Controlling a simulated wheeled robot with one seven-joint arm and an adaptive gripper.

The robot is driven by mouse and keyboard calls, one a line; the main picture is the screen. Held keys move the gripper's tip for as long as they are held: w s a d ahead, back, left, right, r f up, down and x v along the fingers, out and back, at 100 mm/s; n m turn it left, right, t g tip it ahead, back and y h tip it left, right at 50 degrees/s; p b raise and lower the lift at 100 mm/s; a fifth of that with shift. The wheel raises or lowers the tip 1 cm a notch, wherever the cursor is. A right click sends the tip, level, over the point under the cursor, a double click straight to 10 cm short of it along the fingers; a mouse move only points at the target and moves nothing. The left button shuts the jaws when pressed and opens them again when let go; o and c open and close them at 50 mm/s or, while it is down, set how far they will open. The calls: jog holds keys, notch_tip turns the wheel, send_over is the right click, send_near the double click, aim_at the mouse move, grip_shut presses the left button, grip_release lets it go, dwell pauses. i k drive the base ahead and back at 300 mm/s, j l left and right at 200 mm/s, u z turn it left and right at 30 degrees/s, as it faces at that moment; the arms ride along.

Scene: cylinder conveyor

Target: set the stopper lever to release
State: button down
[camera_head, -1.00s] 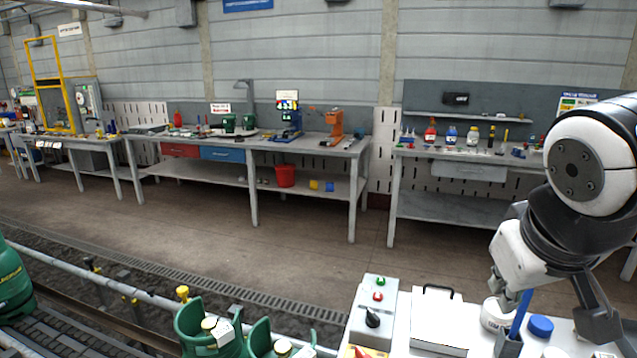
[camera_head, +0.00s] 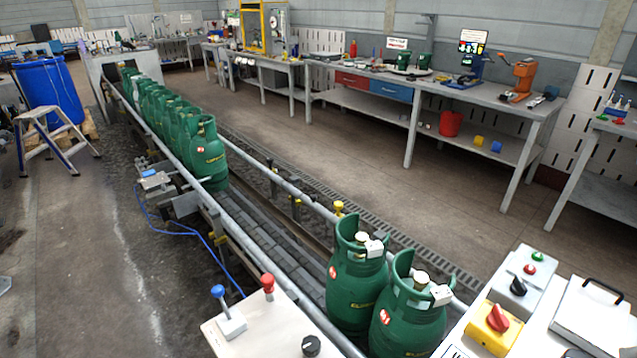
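On a white panel (camera_head: 262,338) at the front stand a small lever with a blue knob (camera_head: 218,291) and a grey base, and a stalk with a red knob (camera_head: 267,281). Both stand roughly upright. A black rotary knob (camera_head: 311,346) is on the same panel. I cannot read any label telling which is the stopper lever. A metal mechanism with a blue hose (camera_head: 192,233) sits at the conveyor's left rail, near the front of the green cylinder row (camera_head: 204,150). My gripper is not in view.
Two green cylinders (camera_head: 355,280) stand on the conveyor (camera_head: 265,238) beside the panel. At the right is a grey box with buttons (camera_head: 523,277) and a red switch on yellow (camera_head: 497,318). A step stool (camera_head: 52,140) and blue drum (camera_head: 50,92) stand left. The left floor is mostly open.

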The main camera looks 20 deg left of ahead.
aim_at(218, 292)
jog(key=u, duration=1.2)
jog(key=i+u, duration=0.1)
jog(key=u, duration=0.35)
